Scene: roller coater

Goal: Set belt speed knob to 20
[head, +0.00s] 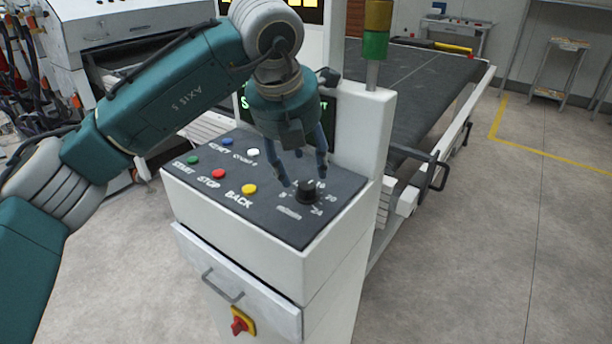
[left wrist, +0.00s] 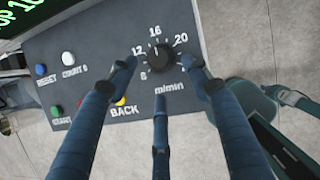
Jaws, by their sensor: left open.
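The belt speed knob (head: 307,193) is a black round knob at the right end of the dark control panel (head: 290,228). In the left wrist view the knob (left wrist: 161,58) has 8, 12, 16 and 20 printed around it and "m/min" below. A small light mark on it seems to point near 16. The number after 20 is partly hidden by a finger. My left gripper (head: 304,172) is open just above the knob, its three fingers pointing down. In the left wrist view its fingertips (left wrist: 162,72) are spread around the knob, apparently without touching it.
Blue, white, green, red and yellow buttons (head: 249,189) lie left of the knob. A white post (head: 362,135) with a signal light rises behind the panel. A red rotary switch (head: 239,324) is on the cabinet front.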

